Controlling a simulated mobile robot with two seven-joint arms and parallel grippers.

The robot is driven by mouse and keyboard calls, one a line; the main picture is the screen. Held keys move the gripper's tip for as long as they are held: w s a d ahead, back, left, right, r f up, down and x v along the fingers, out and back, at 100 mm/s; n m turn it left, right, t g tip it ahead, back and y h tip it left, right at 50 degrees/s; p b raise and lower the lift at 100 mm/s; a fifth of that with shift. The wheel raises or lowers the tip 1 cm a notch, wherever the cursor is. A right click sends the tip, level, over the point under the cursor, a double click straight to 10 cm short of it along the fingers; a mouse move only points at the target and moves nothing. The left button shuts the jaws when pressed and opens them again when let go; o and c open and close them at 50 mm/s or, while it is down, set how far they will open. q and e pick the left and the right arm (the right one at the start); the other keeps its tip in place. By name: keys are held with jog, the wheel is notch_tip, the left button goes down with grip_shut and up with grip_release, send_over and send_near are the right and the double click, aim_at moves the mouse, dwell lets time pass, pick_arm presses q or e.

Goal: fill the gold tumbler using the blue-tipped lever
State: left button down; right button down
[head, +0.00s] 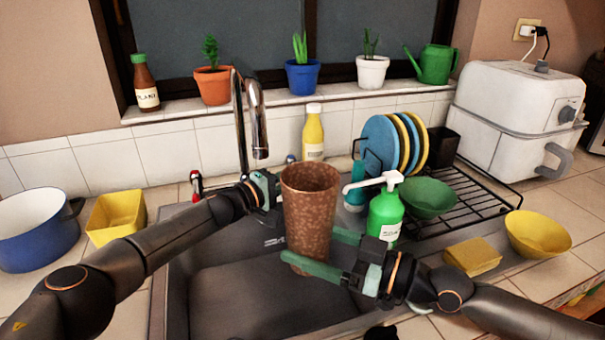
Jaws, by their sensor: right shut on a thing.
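The gold tumbler (310,205), a tall speckled brown-gold cup, is upright over the sink. My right gripper (318,252) is shut on its lower part, with green fingers on either side. The curved metal tap (259,125) rises behind and left of the tumbler; no water shows from its spout. A small blue tip, seemingly the blue-tipped lever (290,158), shows just above the tumbler's rim. My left gripper (268,190) is behind and left of the tumbler, near the tap's base. Its fingertips are mostly hidden, so its opening is unclear. A red-tipped lever (196,184) stands left of the tap.
A green soap dispenser (385,212) stands close right of the tumbler. Behind it are a dish rack (475,200) with plates and a green bowl (429,197), and a yellow bottle (313,135). A yellow container (116,216) and blue pot (38,232) are left.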

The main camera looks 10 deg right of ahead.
pick_arm(q)
jog(key=c, duration=0.8)
grip_release()
jog(key=shift+o, duration=0.2)
jog(key=shift+a, duration=0.15)
jog(key=v, duration=1.1)
jog(key=shift+s+a, duration=0.25)
jog(key=shift+a, duration=0.1)
jog(key=shift+f, duration=0.1)
